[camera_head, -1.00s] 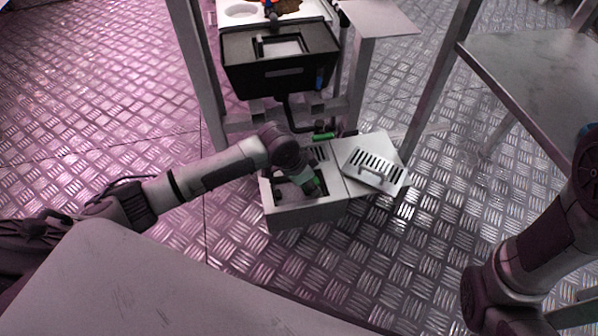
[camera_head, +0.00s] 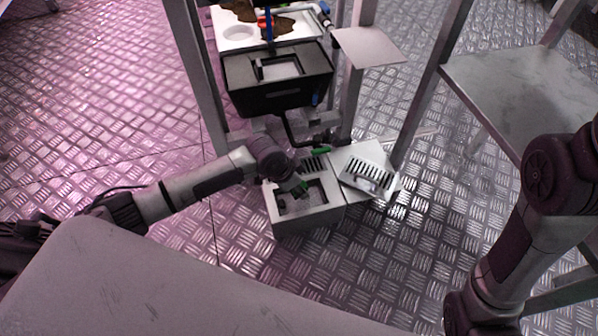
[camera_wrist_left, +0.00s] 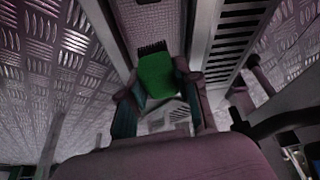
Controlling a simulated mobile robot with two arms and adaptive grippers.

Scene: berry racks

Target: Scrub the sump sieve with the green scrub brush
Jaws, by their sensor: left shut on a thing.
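The sump is a pale grey box (camera_head: 335,214) on the floor, with a square opening in its top. My left gripper (camera_head: 300,189) reaches down over this opening and is shut on the green scrub brush. In the left wrist view the brush (camera_wrist_left: 156,76) shows a green block between the two fingers, with dark bristles at its far end. My right gripper is out of view.
A slotted plate with a handle (camera_head: 368,173) lies on the pale surface right of the opening. A small green piece (camera_head: 321,150) is at the box's back edge. A black tub (camera_head: 275,98) hangs behind, between rack posts. A grey table (camera_head: 520,95) stands right.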

